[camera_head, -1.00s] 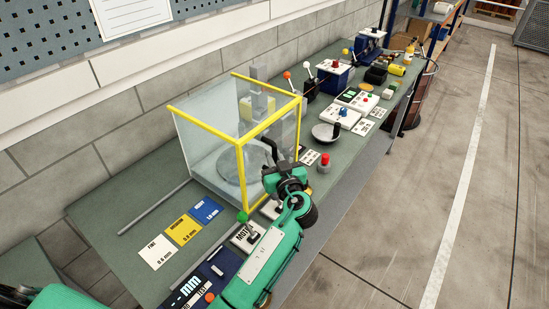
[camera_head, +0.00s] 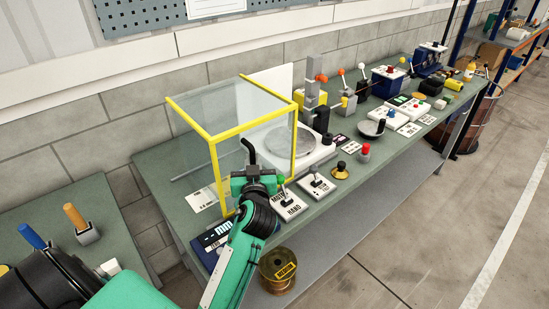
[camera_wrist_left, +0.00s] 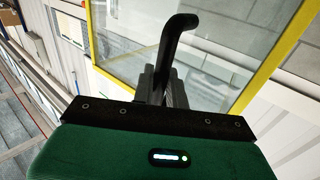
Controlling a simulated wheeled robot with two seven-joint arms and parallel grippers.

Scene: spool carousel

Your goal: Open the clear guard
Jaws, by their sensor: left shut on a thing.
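The clear guard (camera_head: 205,135) is a see-through box with yellow edges on the green bench. It stands left of the spool carousel's centre, and part of the grey turntable (camera_head: 303,141) is uncovered at its right. My left gripper (camera_head: 252,172) is shut on the guard's black bent handle (camera_head: 248,147) at the front face. In the left wrist view, the handle (camera_wrist_left: 176,45) rises from between the fingers (camera_wrist_left: 164,86), with the yellow edge (camera_wrist_left: 272,60) behind. My right gripper is out of view.
A spool (camera_head: 278,270) sits below the bench's front edge. Blue and orange pegs (camera_head: 75,217) stand on a surface at left. Wall behind.

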